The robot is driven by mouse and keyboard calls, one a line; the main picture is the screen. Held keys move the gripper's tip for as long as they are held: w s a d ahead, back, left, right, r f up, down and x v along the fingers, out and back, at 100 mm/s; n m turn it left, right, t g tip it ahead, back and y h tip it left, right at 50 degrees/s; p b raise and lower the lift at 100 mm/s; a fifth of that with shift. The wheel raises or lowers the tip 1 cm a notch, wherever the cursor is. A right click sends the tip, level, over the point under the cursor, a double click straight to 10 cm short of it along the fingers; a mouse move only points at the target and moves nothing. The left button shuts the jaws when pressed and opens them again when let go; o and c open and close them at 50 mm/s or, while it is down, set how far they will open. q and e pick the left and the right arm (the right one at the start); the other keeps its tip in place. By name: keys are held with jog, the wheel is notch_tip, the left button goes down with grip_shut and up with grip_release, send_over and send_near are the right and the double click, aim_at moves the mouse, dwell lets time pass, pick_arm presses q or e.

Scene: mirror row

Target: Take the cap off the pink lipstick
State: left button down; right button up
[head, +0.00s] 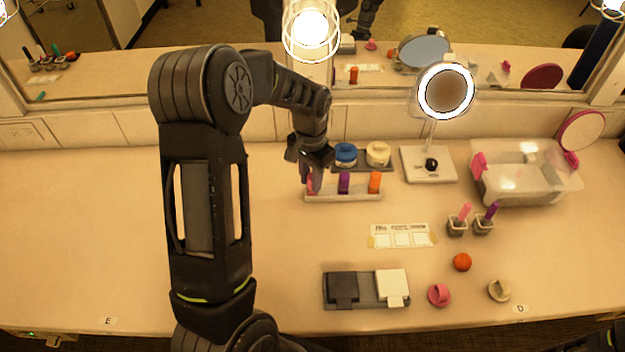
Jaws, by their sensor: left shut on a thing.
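A low pale holder (345,195) stands at the back of the counter. The pink lipstick (311,187) is at its left end, mostly hidden behind my left gripper (313,177). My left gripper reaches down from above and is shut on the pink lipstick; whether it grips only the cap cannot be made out. A purple lipstick (344,183) and an orange lipstick (375,182) stand upright in the same holder, right of the gripper. My right gripper is not in view.
Behind the holder, a dark tray (362,168) bears a blue-lidded jar (346,154) and a cream-lidded jar (378,153). A ring-lit mirror (445,92) and a clear bin (525,190) stand to the right.

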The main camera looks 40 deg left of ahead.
pick_arm(q)
jog(key=shift+r, duration=0.15)
notch_tip(320, 180, up, 10)
jog(key=shift+f+b, duration=0.1)
jog(key=shift+b, duration=0.55)
dwell(0.7)
jog(key=shift+r+p, duration=1.85)
jog(key=shift+r, duration=0.4)
